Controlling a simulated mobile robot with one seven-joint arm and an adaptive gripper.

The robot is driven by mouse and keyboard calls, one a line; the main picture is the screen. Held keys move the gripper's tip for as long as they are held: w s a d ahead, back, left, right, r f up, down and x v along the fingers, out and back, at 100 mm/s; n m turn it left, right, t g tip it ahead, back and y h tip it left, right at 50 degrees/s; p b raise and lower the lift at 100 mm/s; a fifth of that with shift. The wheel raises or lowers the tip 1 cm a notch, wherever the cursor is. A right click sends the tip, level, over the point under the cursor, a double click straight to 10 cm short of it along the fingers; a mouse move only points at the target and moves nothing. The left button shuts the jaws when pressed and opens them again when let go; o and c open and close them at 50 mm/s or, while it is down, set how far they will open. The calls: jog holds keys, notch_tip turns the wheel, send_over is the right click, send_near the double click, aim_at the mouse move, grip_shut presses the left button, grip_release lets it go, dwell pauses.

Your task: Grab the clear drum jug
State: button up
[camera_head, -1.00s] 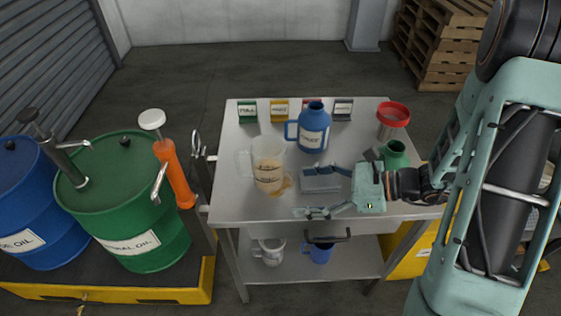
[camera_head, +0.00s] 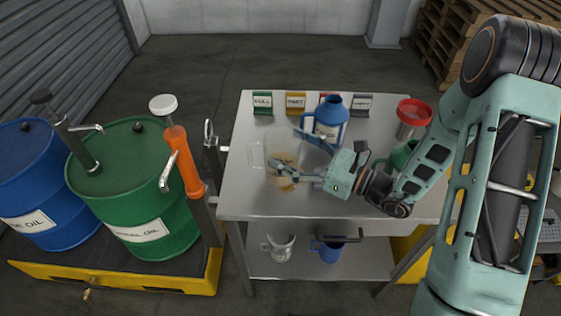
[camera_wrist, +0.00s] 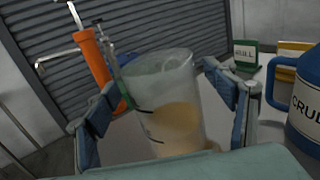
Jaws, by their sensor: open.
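The clear drum jug (camera_head: 284,158) stands upright on the steel bench top, with its handle to the left and amber-brown liquid in its lower part. My gripper (camera_head: 286,153) is open at the jug, coming from the right. In the wrist view the jug (camera_wrist: 160,95) stands between my two spread fingers (camera_wrist: 165,108), one on each side, with a visible gap at least on the right. In the head view the near finger hides part of the jug.
A blue jug (camera_head: 331,121) stands close behind my gripper. Labelled stands (camera_head: 262,104) line the back edge.

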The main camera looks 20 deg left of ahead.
aim_at(281, 134)
jog(key=shift+x, duration=1.3)
jog(key=c, duration=2)
jog(key=shift+c, duration=0.3)
jog(key=shift+r, duration=0.1)
jog(key=shift+r, duration=0.5)
notch_tip(281, 134, up, 3)
jog(key=shift+f+p, duration=0.25)
jog(key=shift+p, duration=0.1)
jog(key=s+d+r+p, duration=0.3)
jog(key=s+r+p, duration=0.1)
jog(key=s+p, duration=0.2)
jog(key=s+d+r+p, duration=0.2)
jog(key=s+r+p, duration=0.3)
jog(key=s+p, duration=0.2)
jog(key=shift+d+r+p, duration=0.15)
jog(key=shift+d+p, duration=0.25)
jog(key=shift+p, duration=0.75)
